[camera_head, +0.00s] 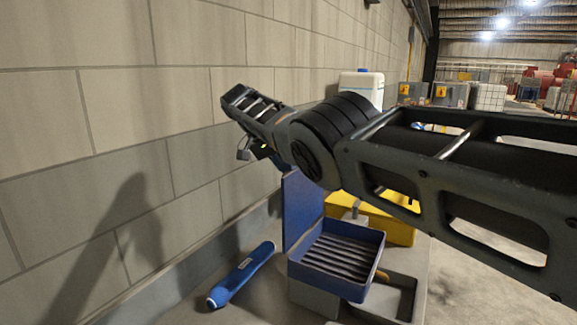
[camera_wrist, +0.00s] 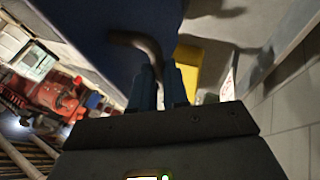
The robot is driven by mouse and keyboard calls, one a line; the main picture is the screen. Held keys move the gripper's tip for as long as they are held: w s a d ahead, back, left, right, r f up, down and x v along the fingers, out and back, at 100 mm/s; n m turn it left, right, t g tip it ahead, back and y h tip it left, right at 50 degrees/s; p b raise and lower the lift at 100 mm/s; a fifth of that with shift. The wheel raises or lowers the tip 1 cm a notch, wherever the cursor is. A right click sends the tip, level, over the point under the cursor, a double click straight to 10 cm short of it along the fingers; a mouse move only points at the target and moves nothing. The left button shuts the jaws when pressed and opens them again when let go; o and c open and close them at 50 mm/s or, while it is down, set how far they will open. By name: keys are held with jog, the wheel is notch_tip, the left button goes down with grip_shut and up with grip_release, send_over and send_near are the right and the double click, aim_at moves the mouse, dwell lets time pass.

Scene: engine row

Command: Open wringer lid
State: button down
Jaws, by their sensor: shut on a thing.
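The wringer (camera_head: 335,255) is a blue open-topped box with dark ribs inside, in the lower middle of the head view. Its blue lid (camera_head: 302,210) stands about upright at the box's left side, partly hidden behind my arm. In the wrist view the lid (camera_wrist: 95,35) is a large dark blue panel with a curved brownish handle (camera_wrist: 137,40). My gripper (camera_wrist: 161,75) has its blue fingers shut on this handle.
A yellow bucket (camera_head: 400,226) stands behind the wringer. A blue cylinder with pale ends (camera_head: 241,275) lies left of it, near the block wall (camera_head: 120,120). A white container (camera_head: 361,88) and grey boxes with yellow labels (camera_head: 450,95) stand farther back. Floor at right is clear.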

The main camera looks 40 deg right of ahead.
jog(key=shift+s+a+f, duration=0.1)
jog(key=shift+s+f, duration=0.1)
jog(key=shift+f, duration=0.5)
jog(key=c, duration=1.4)
grip_release()
jog(key=shift+o, duration=1.4)
jog(key=shift+w+r, duration=0.1)
jog(key=shift+r, duration=0.15)
jog(key=shift+r, duration=0.15)
